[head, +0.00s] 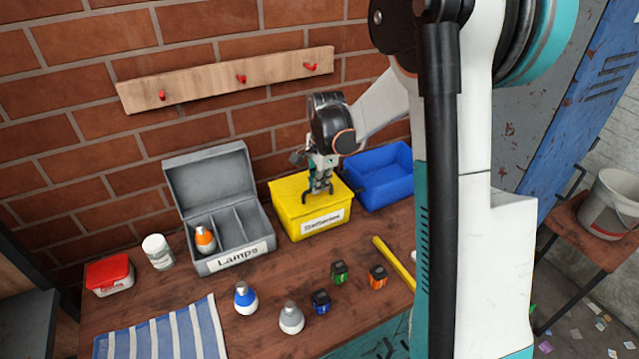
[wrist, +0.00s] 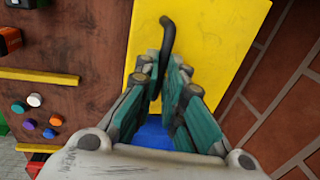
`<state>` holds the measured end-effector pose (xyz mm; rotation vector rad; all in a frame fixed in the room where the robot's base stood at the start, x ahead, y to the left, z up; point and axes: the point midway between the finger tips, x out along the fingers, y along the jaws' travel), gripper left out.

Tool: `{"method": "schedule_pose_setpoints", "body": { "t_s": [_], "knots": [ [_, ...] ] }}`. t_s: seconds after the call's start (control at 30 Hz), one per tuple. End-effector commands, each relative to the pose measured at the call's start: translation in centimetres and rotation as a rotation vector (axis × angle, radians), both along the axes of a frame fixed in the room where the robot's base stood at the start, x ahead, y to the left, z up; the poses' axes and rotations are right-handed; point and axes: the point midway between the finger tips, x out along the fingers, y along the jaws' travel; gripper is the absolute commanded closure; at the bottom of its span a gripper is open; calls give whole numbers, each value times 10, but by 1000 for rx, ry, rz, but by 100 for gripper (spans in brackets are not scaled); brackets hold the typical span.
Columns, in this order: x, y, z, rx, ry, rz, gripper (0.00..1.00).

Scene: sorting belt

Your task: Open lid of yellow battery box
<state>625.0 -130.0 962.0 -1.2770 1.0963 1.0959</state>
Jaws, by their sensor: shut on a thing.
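The yellow battery box (head: 292,229) stands at the back of the workbench with a white "Batteries" label on its front. Its yellow lid (head: 287,188) is down on the box, and it fills the middle of the wrist view (wrist: 217,40). My gripper (head: 319,188) is above the lid, pointing down. In the wrist view my gripper (wrist: 162,70) has its teal fingers closed around the black lid handle (wrist: 168,38). One end of the handle sticks out past the fingertips, and the rest is hidden between them.
An open grey "Lamps" box (head: 203,268) holding an orange lamp stands left of the yellow box. A blue bin (head: 385,190) stands close on its right. Lamps and several small batteries (head: 339,271) lie in front, near a yellow bar (head: 394,263). A brick wall rises behind.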

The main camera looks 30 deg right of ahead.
Motion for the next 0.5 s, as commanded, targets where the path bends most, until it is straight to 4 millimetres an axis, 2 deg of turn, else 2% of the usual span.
{"method": "schedule_pose_setpoints", "body": {
  "t_s": [0.17,0.5],
  "knots": [
    [10,0,17,0,92,0,100],
    [44,0,52,0,82,1,100]
  ]
}}
